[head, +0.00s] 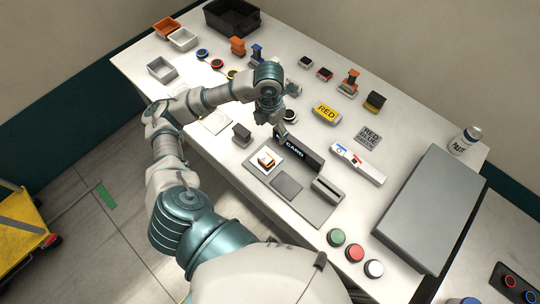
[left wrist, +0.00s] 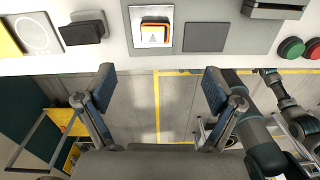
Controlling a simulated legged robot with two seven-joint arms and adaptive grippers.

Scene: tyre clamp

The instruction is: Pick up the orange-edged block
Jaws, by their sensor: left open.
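The orange-edged block (head: 266,158) lies on a white square of the grey board near the table's front edge. In the left wrist view the block (left wrist: 155,32) is upper centre, with orange edging, a dark rim and a pale top bearing a small mark. My left gripper (head: 278,124) is above the table, beside the black CARD holder and up from the block in the head view. In the left wrist view my left gripper (left wrist: 160,87) has its two fingers wide apart with nothing between them. My right gripper cannot be made out.
The black CARD holder (head: 299,152) stands behind the block. A dark grey block (head: 241,135) is left of it, and a slotted grey piece (head: 327,189) right. Several coloured buttons (head: 337,237) lie at the front. A large grey box (head: 430,213) fills the right side.

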